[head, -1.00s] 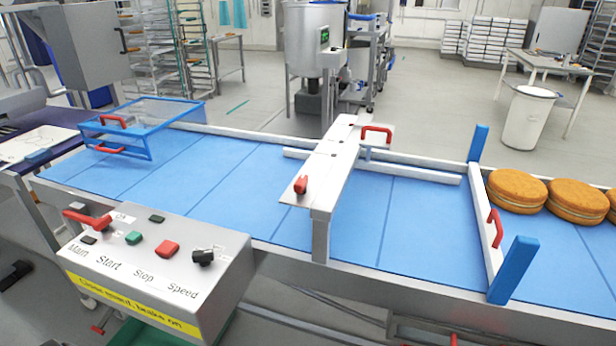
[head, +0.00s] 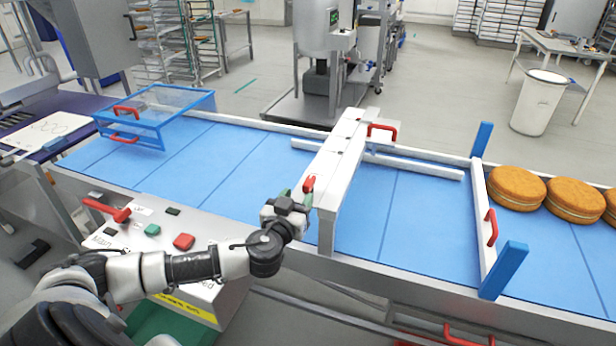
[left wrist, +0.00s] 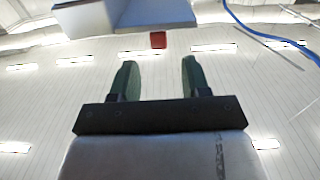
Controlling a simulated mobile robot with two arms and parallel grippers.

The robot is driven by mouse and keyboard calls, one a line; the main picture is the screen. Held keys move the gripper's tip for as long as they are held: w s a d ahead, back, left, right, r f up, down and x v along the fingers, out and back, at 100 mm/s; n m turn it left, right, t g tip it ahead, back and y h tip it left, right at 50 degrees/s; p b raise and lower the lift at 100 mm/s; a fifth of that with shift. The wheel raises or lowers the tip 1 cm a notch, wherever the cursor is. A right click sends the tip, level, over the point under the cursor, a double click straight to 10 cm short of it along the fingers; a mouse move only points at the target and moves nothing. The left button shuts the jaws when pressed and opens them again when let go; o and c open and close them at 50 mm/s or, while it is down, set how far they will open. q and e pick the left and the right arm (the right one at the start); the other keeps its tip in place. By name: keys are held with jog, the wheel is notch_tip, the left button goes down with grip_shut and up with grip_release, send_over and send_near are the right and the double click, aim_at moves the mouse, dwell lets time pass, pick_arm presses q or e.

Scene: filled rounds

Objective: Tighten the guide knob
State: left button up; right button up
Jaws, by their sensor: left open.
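The guide knob (head: 309,183) is a small red knob on the near end of the white guide bridge (head: 338,150) across the blue conveyor. My left gripper (head: 297,197) is just below and in front of the knob, open and empty. In the left wrist view, its two green fingers (left wrist: 158,65) stand apart, and the red knob (left wrist: 158,40) shows beyond the tips, in line with the gap. The knob does not appear to be between the fingers. My right gripper is out of view.
The control box (head: 140,230) with a red lever and buttons stands at the front left, partly behind my left arm. A blue mesh guard (head: 160,112) sits on the conveyor (head: 230,165). Round orange-brown cakes (head: 516,187) lie at the right, past a white gate with blue posts (head: 504,270).

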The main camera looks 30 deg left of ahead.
aim_at(308, 182)
pick_arm(q)
jog(key=p+x, duration=0.1)
jog(key=x, duration=0.5)
jog(key=shift+r+p, duration=0.15)
jog(key=shift+p, duration=0.25)
jog(key=shift+w+a, duration=0.1)
jog(key=shift+w, duration=0.65)
